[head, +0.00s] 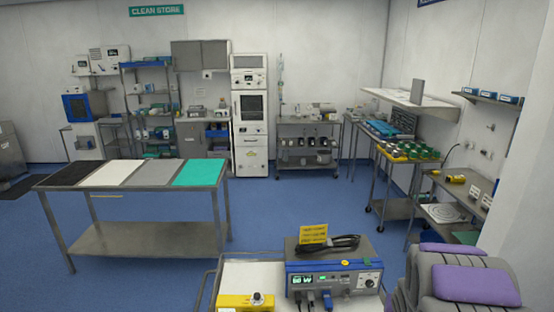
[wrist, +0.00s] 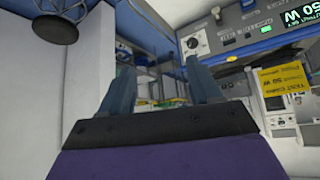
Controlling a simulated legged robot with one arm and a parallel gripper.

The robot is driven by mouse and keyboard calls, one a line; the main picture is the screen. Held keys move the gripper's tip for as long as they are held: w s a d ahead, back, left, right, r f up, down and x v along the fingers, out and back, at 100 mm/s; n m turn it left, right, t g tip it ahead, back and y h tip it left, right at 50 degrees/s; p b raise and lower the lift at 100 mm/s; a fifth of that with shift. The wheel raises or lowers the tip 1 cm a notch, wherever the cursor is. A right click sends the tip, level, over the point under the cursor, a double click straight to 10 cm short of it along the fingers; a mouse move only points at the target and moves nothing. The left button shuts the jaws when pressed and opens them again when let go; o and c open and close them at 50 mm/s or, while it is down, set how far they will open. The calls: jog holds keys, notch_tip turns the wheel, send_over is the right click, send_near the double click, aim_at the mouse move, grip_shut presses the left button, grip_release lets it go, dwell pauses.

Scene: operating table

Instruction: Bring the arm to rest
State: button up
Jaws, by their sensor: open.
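My gripper (wrist: 161,74) shows in the wrist view with its two dark fingers spread apart and nothing between them. Its purple body fills the bottom of that view. In the head view, purple and grey parts of my arm (head: 475,285) sit folded at the bottom right corner; the fingers cannot be made out there. The arm is close to the right side of a blue and grey power unit (head: 335,281) with a lit display. The unit also shows in the wrist view (wrist: 245,38), with its display text turned over.
The unit stands on a cart with a yellow box (head: 245,301); a black cable (head: 328,244) and yellow label (head: 313,234) lie on top. A steel table (head: 145,240) with coloured mats stands left. Shelves and carts line the walls. Blue floor (head: 290,215) is clear between.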

jog(key=s+a+r+n+g+y, duration=0.1)
jog(key=s+a+r+g, duration=0.2)
jog(key=s+a, duration=0.4)
jog(key=s+a+r+n+g+y, duration=0.1)
jog(key=s+a+r, duration=0.4)
jog(key=s, duration=1.3)
jog(key=s+a+r+n+g+y, duration=0.1)
jog(key=s+a+r+g, duration=0.3)
jog(key=s+a, duration=0.5)
jog(key=s+r+n, duration=0.1)
jog(key=s, duration=0.3)
jog(key=shift+s+n+g, duration=0.2)
jog(key=shift+n+g, duration=0.1)
jog(key=shift+n, duration=0.1)
jog(key=shift+c, duration=0.2)
